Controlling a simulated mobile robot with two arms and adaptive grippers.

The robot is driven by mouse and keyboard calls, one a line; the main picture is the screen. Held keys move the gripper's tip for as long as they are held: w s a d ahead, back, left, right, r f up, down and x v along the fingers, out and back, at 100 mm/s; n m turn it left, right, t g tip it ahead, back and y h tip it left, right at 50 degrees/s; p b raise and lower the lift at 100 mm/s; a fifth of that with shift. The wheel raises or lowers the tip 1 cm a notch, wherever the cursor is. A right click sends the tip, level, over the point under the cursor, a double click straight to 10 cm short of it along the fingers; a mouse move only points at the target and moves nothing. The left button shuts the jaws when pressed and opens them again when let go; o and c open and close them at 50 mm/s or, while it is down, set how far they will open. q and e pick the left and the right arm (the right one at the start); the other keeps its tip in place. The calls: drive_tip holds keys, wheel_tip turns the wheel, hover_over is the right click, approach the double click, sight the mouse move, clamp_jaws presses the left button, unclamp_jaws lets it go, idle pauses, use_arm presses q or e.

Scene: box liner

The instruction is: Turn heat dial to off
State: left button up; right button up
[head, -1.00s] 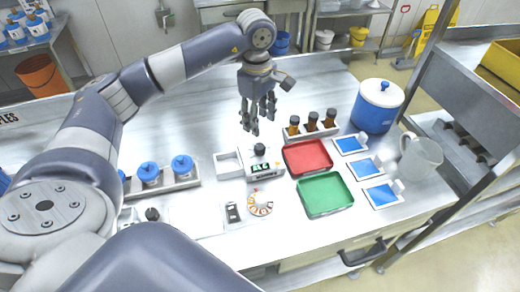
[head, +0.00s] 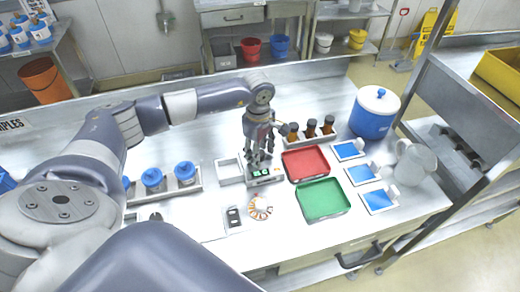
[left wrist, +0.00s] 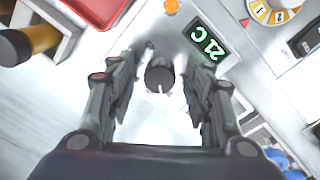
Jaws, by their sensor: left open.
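The heat dial (left wrist: 159,76) is a dark round knob with a small pale mark on its edge. It sits on a white unit (head: 264,181) whose green display (left wrist: 210,39) reads 21 C. My left gripper (head: 258,158) points down over this unit and hides the dial in the head view. In the left wrist view the left gripper (left wrist: 172,62) is open, with one finger on each side of the dial and gaps between. My right gripper is not in view.
A red tray (head: 306,163) and a green tray (head: 322,199) lie to the right of the unit. Amber bottles (head: 311,128) stand behind the red tray. A white open box (head: 229,171) is just left, and a numbered ring (head: 260,208) lies in front.

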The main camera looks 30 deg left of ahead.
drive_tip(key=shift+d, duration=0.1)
use_arm(q)
drive_tip(key=c, duration=1)
drive_tip(key=shift+c, duration=0.2)
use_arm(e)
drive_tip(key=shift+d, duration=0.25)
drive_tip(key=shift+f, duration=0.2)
use_arm(q)
drive_tip(key=shift+f+n+b, duration=0.15)
drive_tip(key=shift+n+b, duration=0.75)
drive_tip(key=shift+n, duration=0.1)
drive_tip(key=n+b, duration=0.2)
drive_tip(key=n, duration=0.1)
drive_tip(key=shift+w+n, duration=0.1)
drive_tip(key=shift+n, duration=0.2)
drive_tip(key=n+b, duration=0.2)
drive_tip(key=n, duration=0.1)
drive_tip(key=shift+n+b, duration=0.75)
drive_tip(key=shift+n, duration=1.05)
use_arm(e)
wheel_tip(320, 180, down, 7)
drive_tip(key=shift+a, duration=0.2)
use_arm(q)
drive_tip(key=shift+r, duration=0.2)
